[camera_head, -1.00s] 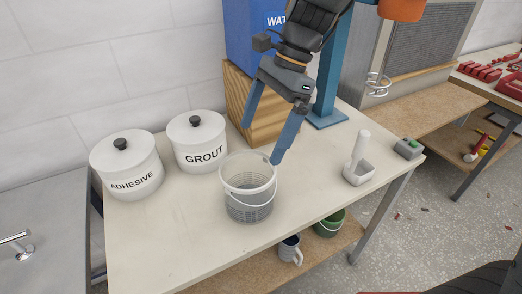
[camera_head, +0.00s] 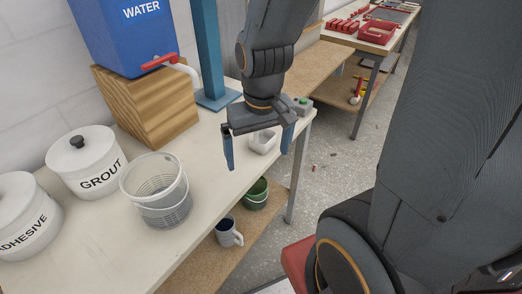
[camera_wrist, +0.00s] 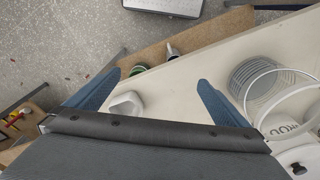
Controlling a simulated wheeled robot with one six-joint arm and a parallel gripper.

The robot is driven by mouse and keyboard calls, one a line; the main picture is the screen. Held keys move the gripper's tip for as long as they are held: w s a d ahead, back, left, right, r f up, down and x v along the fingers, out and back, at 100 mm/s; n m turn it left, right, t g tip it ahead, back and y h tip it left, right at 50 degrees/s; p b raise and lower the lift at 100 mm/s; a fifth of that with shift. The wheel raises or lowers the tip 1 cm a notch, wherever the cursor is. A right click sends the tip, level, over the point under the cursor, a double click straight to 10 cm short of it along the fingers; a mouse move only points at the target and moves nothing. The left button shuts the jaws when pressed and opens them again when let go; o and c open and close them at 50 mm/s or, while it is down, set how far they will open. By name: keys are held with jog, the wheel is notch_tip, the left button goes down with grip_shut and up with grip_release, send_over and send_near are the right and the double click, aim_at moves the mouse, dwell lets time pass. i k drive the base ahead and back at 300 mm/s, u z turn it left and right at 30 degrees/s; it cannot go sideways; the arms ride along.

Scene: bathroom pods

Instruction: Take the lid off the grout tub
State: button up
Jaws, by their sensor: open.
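The grout tub (camera_head: 95,175) is a white round tub marked GROUT on the table at the left of the head view. Its white lid (camera_head: 78,147) with a black knob (camera_head: 77,142) sits on top. In the wrist view part of the grout tub (camera_wrist: 283,127) shows at the lower right, partly cut off. My gripper (camera_head: 258,160) is open and empty, with its blue fingers pointing down. It is to the right of the tub, over the table's right part, near a white scoop-like container (camera_head: 263,142).
The adhesive tub (camera_head: 25,225) is at the left. A blue water container (camera_head: 125,35) rests on a wooden block (camera_head: 150,110) behind. A mug (camera_head: 228,233) and green bucket (camera_head: 256,194) are on the lower shelf.

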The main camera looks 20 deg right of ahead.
aim_at(82, 148)
jog(key=u, duration=1.7)
jog(key=k, duration=0.9)
jog(key=z, duration=0.15)
